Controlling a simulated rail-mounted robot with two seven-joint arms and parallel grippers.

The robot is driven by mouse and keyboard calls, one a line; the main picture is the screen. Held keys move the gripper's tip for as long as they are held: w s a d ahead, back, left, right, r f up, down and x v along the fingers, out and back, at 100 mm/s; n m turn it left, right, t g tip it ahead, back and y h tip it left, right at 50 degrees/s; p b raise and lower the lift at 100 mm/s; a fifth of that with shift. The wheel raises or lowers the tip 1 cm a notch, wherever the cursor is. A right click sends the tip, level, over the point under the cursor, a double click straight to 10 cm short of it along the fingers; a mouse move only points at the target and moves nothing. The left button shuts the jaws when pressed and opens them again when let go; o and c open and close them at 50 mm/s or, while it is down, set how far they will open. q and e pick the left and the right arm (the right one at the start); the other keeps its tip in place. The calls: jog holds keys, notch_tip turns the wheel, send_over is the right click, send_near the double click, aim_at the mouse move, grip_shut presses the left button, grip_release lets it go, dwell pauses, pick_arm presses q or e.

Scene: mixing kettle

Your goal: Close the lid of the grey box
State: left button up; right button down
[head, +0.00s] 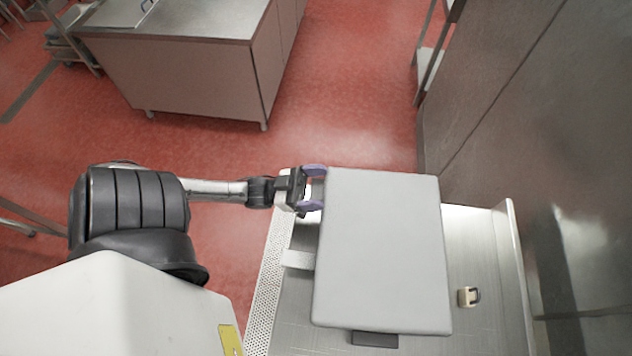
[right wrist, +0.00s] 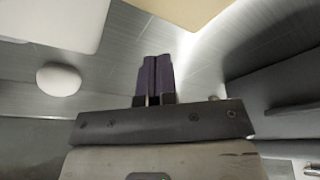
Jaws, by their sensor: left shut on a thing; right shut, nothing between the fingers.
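The grey lid (head: 382,255) of the grey box shows from above as a broad flat panel over a steel counter. It hides the box body, and I cannot tell whether it is fully down. My left gripper (head: 318,189) is at the lid's upper left edge, its purple fingers touching that edge and shut on it. My right gripper (right wrist: 153,80) shows in the right wrist view with its purple fingers together and nothing between them. The right gripper is not seen in the head view.
The steel counter (head: 475,255) has bare room right of the lid, where a small beige padlock-like thing (head: 468,297) lies. A dark block (head: 375,339) is at the lid's lower edge. A steel wall (head: 565,190) rises on the right. A cabinet (head: 195,70) stands across the red floor.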

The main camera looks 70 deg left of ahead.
pick_arm(q)
notch_tip(320, 180, down, 2)
jog(key=shift+s+a+f+y, duration=0.1)
jog(key=shift+a+f+y, duration=0.05)
jog(key=shift+y, duration=0.15)
pick_arm(e)
jog(key=shift+d+f, duration=0.1)
jog(key=shift+f, duration=0.1)
pick_arm(q)
jog(key=o, duration=1.1)
jog(key=shift+c, duration=0.2)
jog(key=shift+o, duration=0.2)
jog(key=shift+a, duration=0.1)
pick_arm(e)
jog(key=shift+a, duration=0.2)
pick_arm(q)
jog(key=shift+s+a+f, duration=0.2)
jog(key=shift+s+a, duration=0.1)
jog(key=shift+s, duration=0.05)
pick_arm(e)
jog(key=shift+w, duration=0.25)
jog(key=shift+s+d, duration=0.3)
jog(key=shift+s, duration=0.25)
pick_arm(q)
jog(key=r+v, duration=0.1)
jog(key=v, duration=1)
jog(key=shift+s+a, duration=0.35)
jog(key=shift+s, duration=0.15)
pick_arm(e)
jog(key=shift+w, duration=0.25)
